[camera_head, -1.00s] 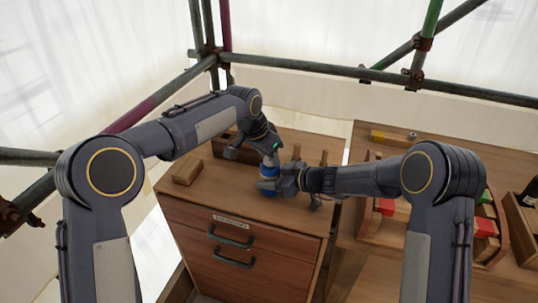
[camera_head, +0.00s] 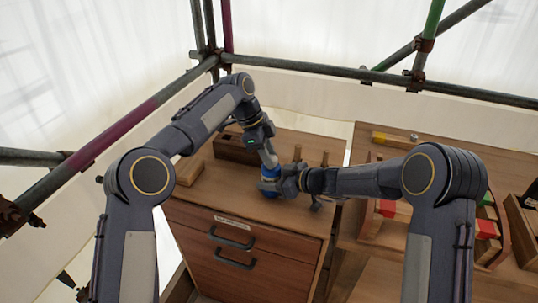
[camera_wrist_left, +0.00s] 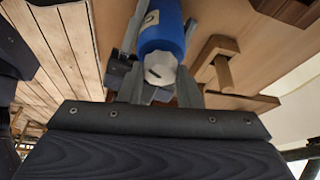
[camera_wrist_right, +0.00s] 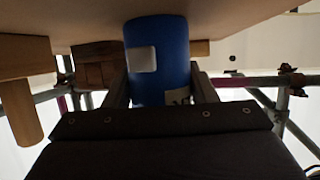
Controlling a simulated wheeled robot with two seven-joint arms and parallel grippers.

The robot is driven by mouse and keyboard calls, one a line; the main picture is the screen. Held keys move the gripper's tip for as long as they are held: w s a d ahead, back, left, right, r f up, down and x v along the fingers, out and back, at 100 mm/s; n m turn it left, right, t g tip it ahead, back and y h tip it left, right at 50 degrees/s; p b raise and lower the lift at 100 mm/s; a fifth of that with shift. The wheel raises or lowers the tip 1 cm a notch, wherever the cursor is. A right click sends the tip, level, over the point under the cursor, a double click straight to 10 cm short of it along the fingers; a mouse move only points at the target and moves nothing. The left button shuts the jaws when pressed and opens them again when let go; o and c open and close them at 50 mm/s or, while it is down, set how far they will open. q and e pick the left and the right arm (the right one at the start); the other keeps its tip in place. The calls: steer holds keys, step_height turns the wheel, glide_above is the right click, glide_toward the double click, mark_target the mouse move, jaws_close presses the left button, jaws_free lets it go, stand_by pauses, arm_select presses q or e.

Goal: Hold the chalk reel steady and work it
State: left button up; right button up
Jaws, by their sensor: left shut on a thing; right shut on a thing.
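The chalk reel is a blue cylinder (camera_head: 268,187) with a pale faceted cap (camera_wrist_left: 160,72), standing on the wooden cabinet top (camera_head: 225,190). My left gripper (camera_head: 268,162) comes down from above, its fingers on either side of the cap; it is shut on the reel's cap end. My right gripper (camera_head: 283,185) reaches in from the right and is shut around the blue body. In the right wrist view the blue body (camera_wrist_right: 157,45) with a pale label patch sits between the fingers. The right gripper partly hides the reel in the head view.
A wooden block (camera_head: 188,173) lies left on the cabinet top, and a dark wooden box (camera_head: 232,149) stands behind it. Wooden pegs (camera_head: 324,158) stand behind the right gripper. A rack of coloured blocks (camera_head: 486,228) lies right. Scaffold pipes (camera_head: 310,67) run behind.

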arm_select(q)
steer(key=shift+w+m+g+y, duration=0.1)
steer(key=shift+m+g+y, duration=0.2)
steer(key=shift+m, duration=0.8)
steer(key=shift+w+m+g+y, duration=0.1)
steer(key=shift+m+g, duration=0.3)
steer(key=shift+m, duration=0.7)
steer(key=shift+s, duration=0.1)
steer(key=o, duration=1)
steer(key=shift+c, duration=0.4)
